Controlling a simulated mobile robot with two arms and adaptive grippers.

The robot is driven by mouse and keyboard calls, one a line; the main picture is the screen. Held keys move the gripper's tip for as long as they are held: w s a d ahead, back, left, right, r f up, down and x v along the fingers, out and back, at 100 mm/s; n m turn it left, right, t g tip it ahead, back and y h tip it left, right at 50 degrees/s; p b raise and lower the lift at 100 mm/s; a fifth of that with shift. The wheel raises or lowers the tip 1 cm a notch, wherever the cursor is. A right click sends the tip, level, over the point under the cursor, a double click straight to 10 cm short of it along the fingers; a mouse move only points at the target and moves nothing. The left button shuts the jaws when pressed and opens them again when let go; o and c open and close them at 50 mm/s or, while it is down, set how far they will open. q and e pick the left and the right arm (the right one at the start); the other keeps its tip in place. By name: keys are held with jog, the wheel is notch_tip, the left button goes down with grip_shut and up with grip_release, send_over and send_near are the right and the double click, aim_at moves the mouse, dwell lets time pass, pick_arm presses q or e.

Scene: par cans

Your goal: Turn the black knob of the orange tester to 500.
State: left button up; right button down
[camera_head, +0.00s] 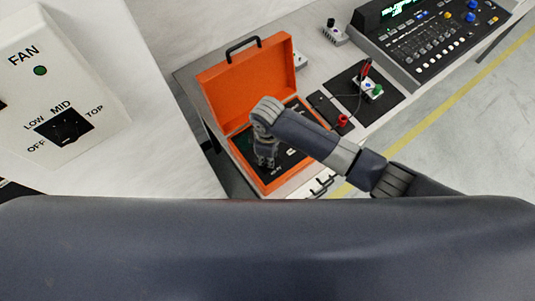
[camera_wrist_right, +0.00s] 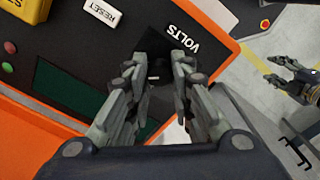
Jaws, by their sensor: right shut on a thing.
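The orange tester (camera_head: 227,87) is an open orange case on the table in the head view, its lid raised at the back. Its dark panel fills much of the right wrist view, with the printed word VOLTS (camera_wrist_right: 184,39). My right gripper (camera_head: 266,163) reaches down over the panel. In the right wrist view its two fingers are closed around the black knob (camera_wrist_right: 156,69), which shows dark between the fingertips. The fingers hide most of the knob, its pointer and its scale. My left gripper (camera_wrist_right: 290,82) shows only at the right of the wrist view, fingers apart and empty.
A white RESET button (camera_wrist_right: 102,12), a yellow button (camera_wrist_right: 27,8) and a dark green display (camera_wrist_right: 68,91) are on the panel. A dark mat (camera_head: 380,105) with small parts lies right of the case. A mixing console (camera_head: 430,45) stands beyond. A fan switch box (camera_head: 60,80) is at left.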

jog(key=m, duration=0.4)
jog(key=shift+r, duration=0.1)
jog(key=shift+w+m, duration=0.1)
jog(key=shift+m, duration=1.7)
jog(key=c, duration=1.4)
grip_release()
jog(key=shift+o, duration=0.2)
notch_tip(320, 180, up, 12)
